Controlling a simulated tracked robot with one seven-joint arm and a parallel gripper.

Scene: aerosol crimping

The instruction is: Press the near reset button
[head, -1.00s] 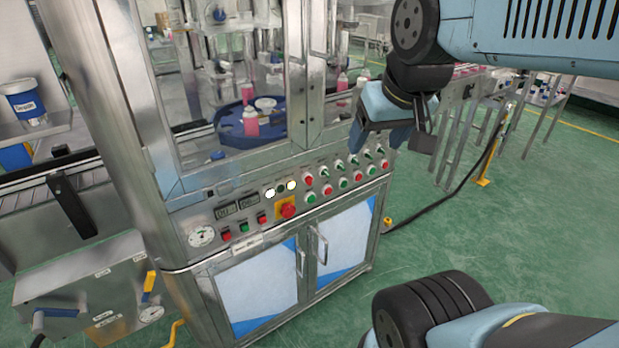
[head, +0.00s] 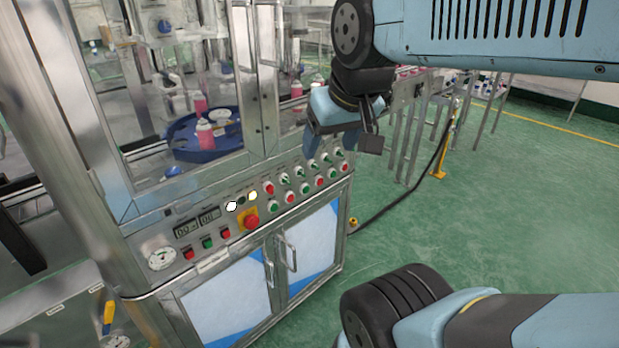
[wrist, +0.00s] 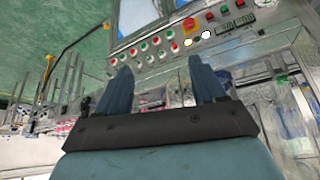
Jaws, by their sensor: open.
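The control panel (head: 215,256) runs along the front of the steel machine. Several small red and green buttons sit on it, including a red (head: 188,253), a green (head: 207,243) and another red (head: 225,233) at its left part. Their labels are too small to read, so I cannot tell which is the near reset button. My gripper (head: 331,143) is open and empty, by the panel's right end, apart from the left buttons. In the wrist view my gripper (wrist: 160,67) shows two spread fingers, with the panel buttons beyond them.
Cabinet doors (head: 228,303) with handles are below. Green floor (head: 500,220) is free to the right; a cable and yellow post stand there.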

